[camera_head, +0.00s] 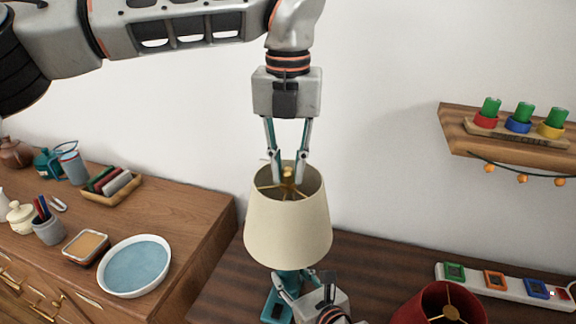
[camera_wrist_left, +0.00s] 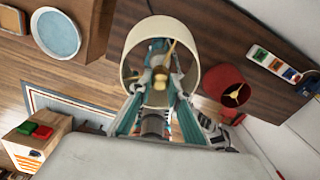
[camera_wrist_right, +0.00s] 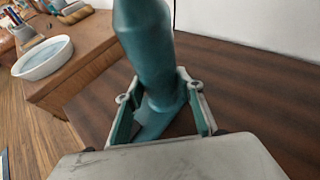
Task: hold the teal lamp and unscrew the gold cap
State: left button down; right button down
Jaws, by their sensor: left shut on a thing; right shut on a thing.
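The teal lamp (camera_wrist_right: 148,45) stands upright on the dark table, with a cream shade (camera_head: 287,228) open at the top. My left gripper (camera_head: 289,180) comes down from above into the shade's top opening and is shut on the gold cap (camera_head: 288,172) at the centre. The cap also shows between the fingers in the left wrist view (camera_wrist_left: 160,78). My right gripper (camera_wrist_right: 163,108) is shut on the lamp's teal body, low down near its base. In the head view the shade hides most of the lamp body, and the right gripper shows only partly below the shade.
A red lampshade (camera_head: 440,306) stands close by on the right. A white strip with coloured squares (camera_head: 497,283) lies behind it. A wooden wall shelf (camera_head: 505,137) holds green pegs. The left cabinet carries a blue plate (camera_head: 135,266) and several containers.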

pick_arm(q)
jog(key=n, duration=0.5)
jog(key=shift+n, duration=0.3)
jog(key=n, duration=1.4)
jog(key=shift+n, duration=0.3)
jog(key=shift+r, duration=0.25)
jog(key=shift+r, duration=0.95)
jog(key=shift+r, duration=0.1)
